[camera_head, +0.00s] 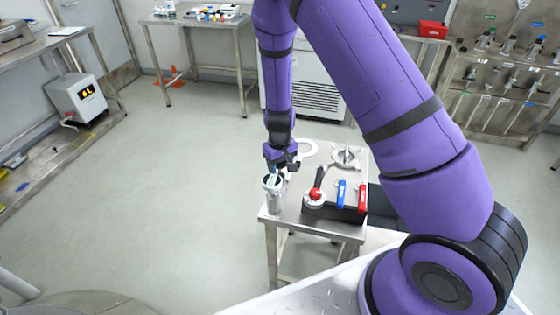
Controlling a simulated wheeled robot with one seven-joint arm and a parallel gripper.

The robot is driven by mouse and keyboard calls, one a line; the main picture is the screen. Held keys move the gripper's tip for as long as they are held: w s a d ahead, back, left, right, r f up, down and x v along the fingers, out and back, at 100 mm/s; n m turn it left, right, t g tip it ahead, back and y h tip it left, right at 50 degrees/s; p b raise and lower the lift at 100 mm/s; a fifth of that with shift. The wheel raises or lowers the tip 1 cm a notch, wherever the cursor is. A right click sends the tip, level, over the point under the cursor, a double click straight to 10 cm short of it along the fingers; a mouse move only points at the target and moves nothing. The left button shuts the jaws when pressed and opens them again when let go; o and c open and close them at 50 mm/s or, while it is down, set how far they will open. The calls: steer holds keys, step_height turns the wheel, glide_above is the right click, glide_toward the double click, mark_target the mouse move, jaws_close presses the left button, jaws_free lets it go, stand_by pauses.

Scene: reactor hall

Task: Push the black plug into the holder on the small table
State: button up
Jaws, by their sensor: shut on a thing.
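The small metal table (322,165) stands in the middle of the view. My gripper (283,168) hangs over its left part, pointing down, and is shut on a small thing. Its fingers hide most of that thing, and I cannot tell its colour or whether it is the black plug. A grey metal cylinder (274,201) with a pale top stands at the table's left edge, just below and in front of the fingers. I cannot tell whether they touch. I cannot make out for sure which thing is the holder.
A black block (335,214) at the table's front carries a red-and-white knob (315,196), a blue handle (341,194) and a red handle (362,196). A round metal fitting (345,158) and a white ring (307,147) lie behind.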

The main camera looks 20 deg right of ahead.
mark_target(280, 173)
steer(key=shift+f, duration=1.45)
steer(key=shift+f, duration=0.4)
steer(key=o, duration=1.1)
steer(key=shift+r, duration=3.5)
